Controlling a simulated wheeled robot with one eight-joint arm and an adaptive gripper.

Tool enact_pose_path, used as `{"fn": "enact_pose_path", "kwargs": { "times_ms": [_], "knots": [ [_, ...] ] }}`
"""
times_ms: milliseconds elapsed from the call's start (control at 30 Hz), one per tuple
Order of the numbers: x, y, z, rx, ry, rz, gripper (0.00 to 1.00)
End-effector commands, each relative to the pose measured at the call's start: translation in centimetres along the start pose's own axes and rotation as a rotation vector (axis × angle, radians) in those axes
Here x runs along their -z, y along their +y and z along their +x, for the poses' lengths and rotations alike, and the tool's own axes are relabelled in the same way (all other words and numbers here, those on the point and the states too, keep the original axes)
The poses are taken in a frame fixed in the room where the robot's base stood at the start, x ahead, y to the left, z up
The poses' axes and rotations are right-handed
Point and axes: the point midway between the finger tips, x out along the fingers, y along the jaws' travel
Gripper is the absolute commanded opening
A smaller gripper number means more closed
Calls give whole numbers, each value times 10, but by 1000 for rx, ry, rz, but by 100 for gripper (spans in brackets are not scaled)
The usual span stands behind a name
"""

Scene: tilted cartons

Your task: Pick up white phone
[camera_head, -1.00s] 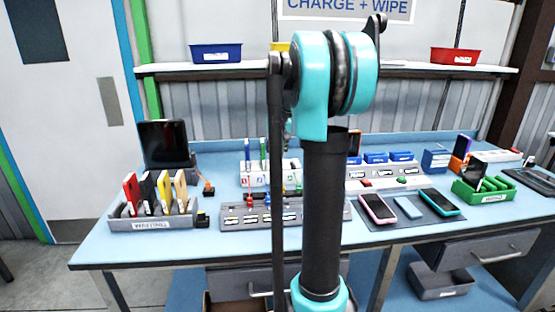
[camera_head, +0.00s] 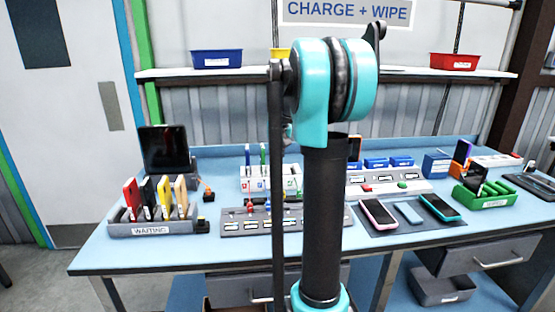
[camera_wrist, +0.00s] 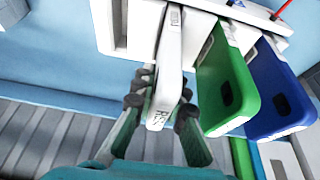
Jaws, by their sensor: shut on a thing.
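The white phone (camera_wrist: 172,62) is in the wrist view, standing on edge with small dark lettering on its near end. My gripper (camera_wrist: 162,105) has its dark fingers on either side of that end and is shut on it. The phone's other end reaches up to a white rack (camera_wrist: 238,12); I cannot tell whether it is still seated there. In the head view my own arm hides the gripper and the white phone.
A green phone (camera_wrist: 228,88) and a blue phone (camera_wrist: 278,102) stand close to the right of the white one. In the head view, a grey WAITING tray (camera_head: 150,230) is at left. A pink-edged phone (camera_head: 378,212) lies on a dark mat at right.

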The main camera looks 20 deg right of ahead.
Motion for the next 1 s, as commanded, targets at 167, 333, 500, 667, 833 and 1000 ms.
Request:
{"fn": "enact_pose_path", "kwargs": {
  "times_ms": [167, 333, 500, 667, 833, 1000],
  "knots": [
    [5, 0, -11, 0, 1, 0, 0],
    [14, 0, -33, 0, 1, 0, 0],
    [27, 0, -65, 0, 1, 0, 0],
    [43, 0, -105, 0, 1, 0, 0],
    [60, 0, -144, 0, 0, 0, 0],
    [70, 0, -169, 0, 0, 0, 0]
  ]
}}
